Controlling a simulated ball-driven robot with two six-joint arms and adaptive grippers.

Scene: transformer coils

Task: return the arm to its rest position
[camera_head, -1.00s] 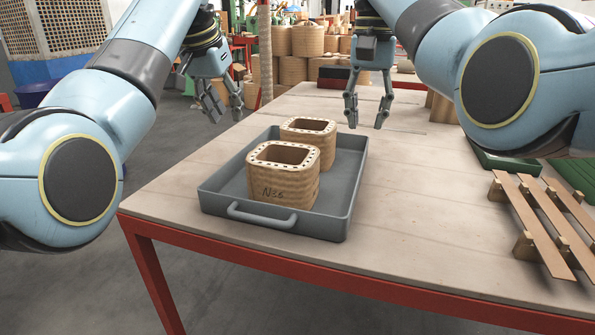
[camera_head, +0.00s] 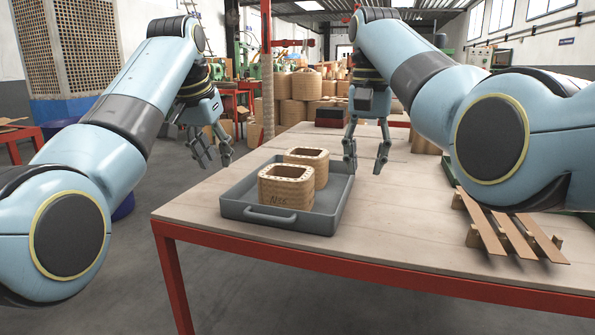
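My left gripper (camera_head: 214,163) hangs left of the grey tray, beyond the table's left edge in the picture, with its fingers spread and nothing between them. My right gripper (camera_head: 366,168) hangs to the right of the tray's far end, fingers apart and empty. Two tan ribbed coils stand upright in the tray (camera_head: 250,213). The near coil (camera_head: 287,188) has dark handwriting on its front. The far coil (camera_head: 318,164) is partly hidden behind it. Neither gripper touches a coil.
The wooden table (camera_head: 400,225) has a red frame (camera_head: 330,266). A slatted wooden rack (camera_head: 510,237) lies at the right, partly behind my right arm. A dark box (camera_head: 329,117) is at the table's far end. Large coils (camera_head: 292,113) are stacked beyond. The table's middle is clear.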

